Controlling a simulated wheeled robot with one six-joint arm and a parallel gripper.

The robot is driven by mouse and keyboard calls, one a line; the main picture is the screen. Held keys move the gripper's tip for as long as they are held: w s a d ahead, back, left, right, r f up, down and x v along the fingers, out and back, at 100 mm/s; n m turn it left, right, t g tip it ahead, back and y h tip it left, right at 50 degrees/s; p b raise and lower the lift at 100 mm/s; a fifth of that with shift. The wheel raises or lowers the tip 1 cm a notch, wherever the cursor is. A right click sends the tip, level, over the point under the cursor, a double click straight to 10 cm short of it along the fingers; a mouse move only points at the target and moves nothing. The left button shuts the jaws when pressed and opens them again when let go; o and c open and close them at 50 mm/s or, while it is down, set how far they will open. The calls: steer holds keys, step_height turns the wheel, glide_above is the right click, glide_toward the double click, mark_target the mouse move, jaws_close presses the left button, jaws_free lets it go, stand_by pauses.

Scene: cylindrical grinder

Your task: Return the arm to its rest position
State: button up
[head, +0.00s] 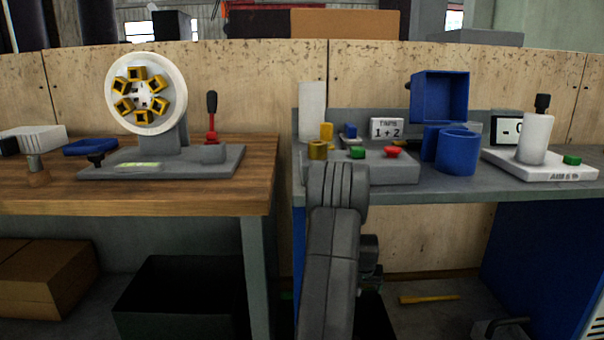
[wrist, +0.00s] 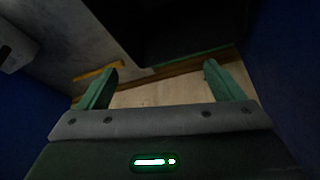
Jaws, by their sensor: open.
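My gripper (wrist: 160,85) shows in the wrist view with its two green fingers spread wide apart and nothing between them. Behind the gap are pale plywood and dark shapes. In the head view my grey arm stands in front of the right bench (head: 440,187), between the two benches, and folds downward. The gripper itself is mostly hidden behind the arm links there, below the bench top.
The wooden bench (head: 240,190) at left bears the grinder with its round white wheel head (head: 174,90). The grey bench bears a button box (head: 400,172), a blue cup (head: 458,152) and a white gauge stand (head: 540,168). A yellow bar (head: 429,299) lies on the floor.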

steer(key=shift+r, duration=0.75)
